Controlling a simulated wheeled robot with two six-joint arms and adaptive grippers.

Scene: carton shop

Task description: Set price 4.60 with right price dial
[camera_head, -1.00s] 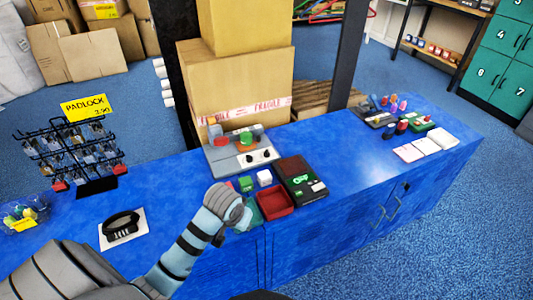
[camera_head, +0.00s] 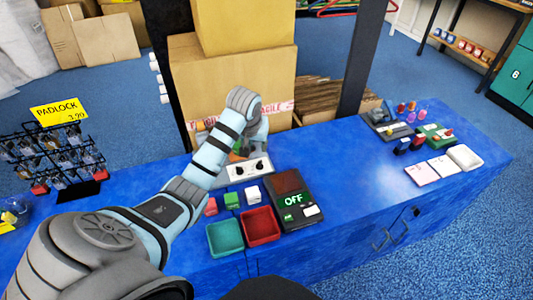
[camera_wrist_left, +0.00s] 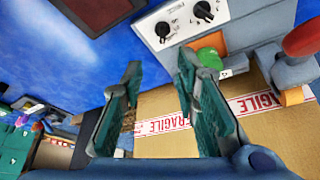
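The right price dial (camera_head: 258,167) is a black knob on a white panel on the grey machine, beside the left dial (camera_head: 240,171). In the left wrist view, which is roughly upside down, the right dial (camera_wrist_left: 162,29) is the left one of the two black knobs, with the other dial (camera_wrist_left: 203,10) to its right. My left gripper (camera_wrist_left: 158,67) is open and empty, its fingers apart below the right dial in that picture and not touching it. In the head view my left arm reaches over the machine and hides part of it. My right gripper is not seen.
A dark device with a green OFF display (camera_head: 293,198) stands right of the panel. A green tray (camera_head: 225,236) and a red tray (camera_head: 261,226) lie in front, with small blocks behind them. A large carton (camera_head: 235,80) stands behind the machine.

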